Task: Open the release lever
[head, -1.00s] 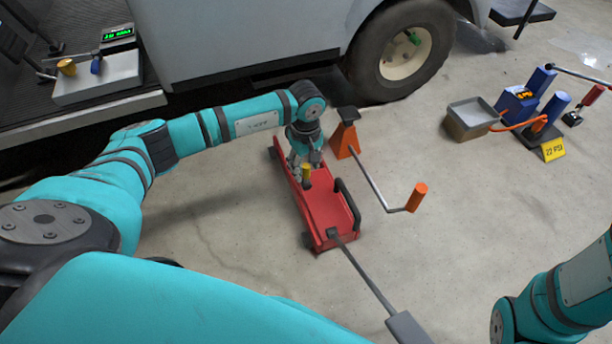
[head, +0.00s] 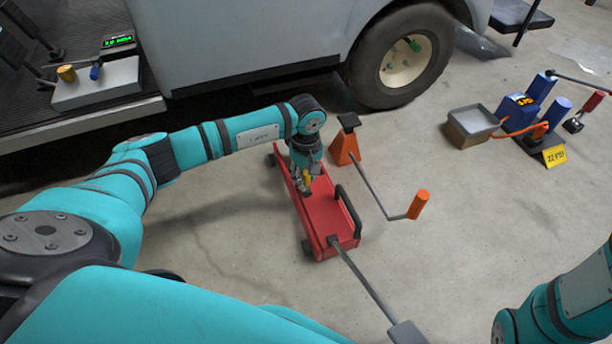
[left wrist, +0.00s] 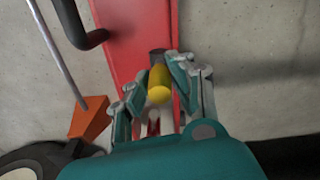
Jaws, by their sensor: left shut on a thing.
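The red floor jack (head: 328,214) stands on the concrete floor, and its body also shows in the left wrist view (left wrist: 130,32). Its release lever has a yellow knob (head: 307,179) on top of the red body. In the left wrist view the yellow knob (left wrist: 159,84) sits between the two fingers, with a dark stem beyond it. My left gripper (head: 304,184) is shut on the release lever, reaching down from above; it also shows in the left wrist view (left wrist: 160,90). My right gripper is out of view; only part of that arm shows at lower right.
An orange stand with a crank (head: 344,146) is close to the right of the jack. The jack's long handle (head: 365,283) runs toward me. The vehicle's wheel (head: 402,58) stands behind. A blue pump (head: 540,112) and a grey tray (head: 474,118) are farther right.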

